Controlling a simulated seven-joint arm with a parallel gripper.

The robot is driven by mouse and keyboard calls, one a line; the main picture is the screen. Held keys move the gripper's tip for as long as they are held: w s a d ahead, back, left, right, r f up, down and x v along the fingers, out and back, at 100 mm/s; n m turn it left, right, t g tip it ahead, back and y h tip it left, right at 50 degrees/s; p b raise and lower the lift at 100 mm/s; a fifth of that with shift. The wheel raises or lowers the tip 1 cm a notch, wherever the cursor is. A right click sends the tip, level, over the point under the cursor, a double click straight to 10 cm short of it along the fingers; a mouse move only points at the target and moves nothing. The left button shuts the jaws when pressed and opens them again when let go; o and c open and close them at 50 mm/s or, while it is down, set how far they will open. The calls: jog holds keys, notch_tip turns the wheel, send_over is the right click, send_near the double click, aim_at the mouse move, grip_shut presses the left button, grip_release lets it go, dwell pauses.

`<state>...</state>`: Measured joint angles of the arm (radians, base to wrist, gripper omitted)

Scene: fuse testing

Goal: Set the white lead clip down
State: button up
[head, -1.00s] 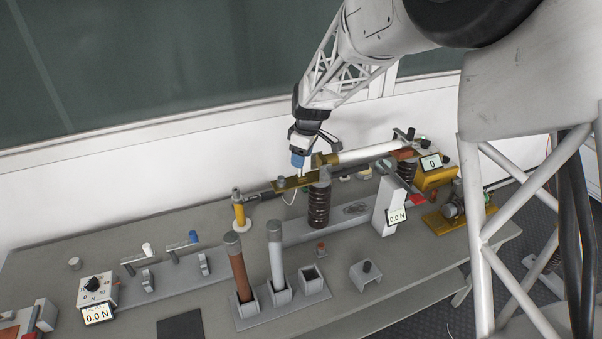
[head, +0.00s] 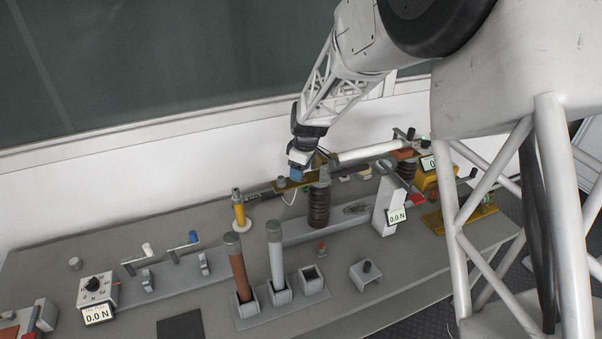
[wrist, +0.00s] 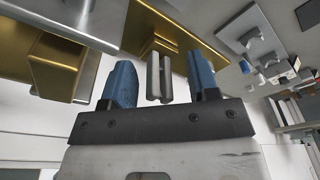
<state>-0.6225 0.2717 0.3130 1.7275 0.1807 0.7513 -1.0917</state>
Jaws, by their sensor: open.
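My gripper (head: 299,170) is over the brass plate (head: 283,187) beside the dark ribbed post (head: 319,207) in the head view. In the wrist view its two blue fingers (wrist: 160,66) are open, with a gap on both sides of a pale grey-white grooved piece (wrist: 153,82). This piece looks like the white lead clip, and it stands between the fingers under a brass part (wrist: 150,40). I cannot tell exactly what it rests on. In the head view the clip is hidden by my gripper; a thin white lead (head: 289,199) loops below the plate.
A long white tube (head: 368,152) runs right from the post. A yellow handle (head: 239,210) stands to the left. A brown rod (head: 238,268) and a white rod (head: 276,262) stand in a grey holder in front.

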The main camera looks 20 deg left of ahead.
dwell(0.3)
grip_shut()
dwell(0.3)
jog(key=shift+r, duration=0.8)
notch_tip(320, 180, up, 2)
jog(key=s+d+r, duration=0.1)
jog(key=s+d, duration=0.8)
jog(key=s, duration=0.4)
jog(key=shift+d+r, duration=0.2)
jog(key=shift+d, duration=0.05)
